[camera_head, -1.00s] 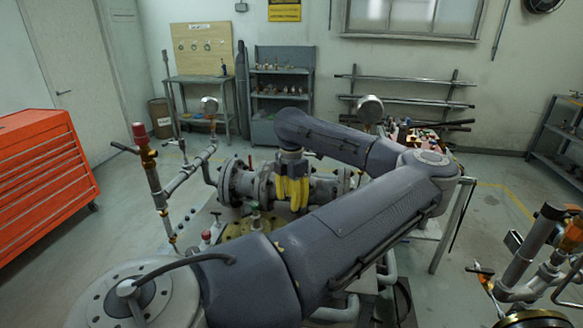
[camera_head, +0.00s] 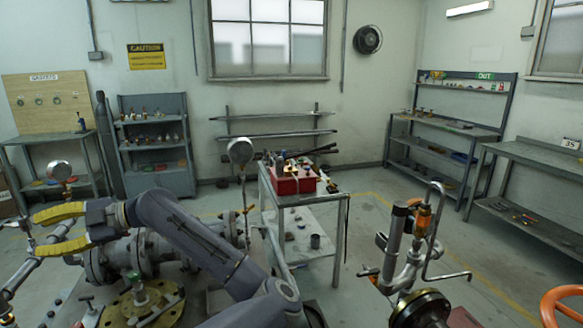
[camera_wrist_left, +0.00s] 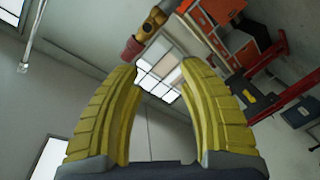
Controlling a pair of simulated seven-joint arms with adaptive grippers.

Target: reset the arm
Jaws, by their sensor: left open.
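My left gripper (camera_head: 36,236) is at the left side of the head view, raised in front of the pipework. Its two yellow fingers are spread and point left, with nothing between them. In the left wrist view the open fingers (camera_wrist_left: 159,66) frame a window and wall in the background. My dark grey left arm (camera_head: 195,238) reaches up and left from the bottom of the head view. It hides part of the flanged valve pipe (camera_head: 108,262). My right gripper is not in view.
A brass flange (camera_head: 145,305) lies low in front of the pipe. A cart (camera_head: 342,200) bears a red toolbox (camera_head: 292,180). More pipework (camera_head: 398,250) stands at right. A red-capped fitting (camera_wrist_left: 131,49) shows near a fingertip in the wrist view.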

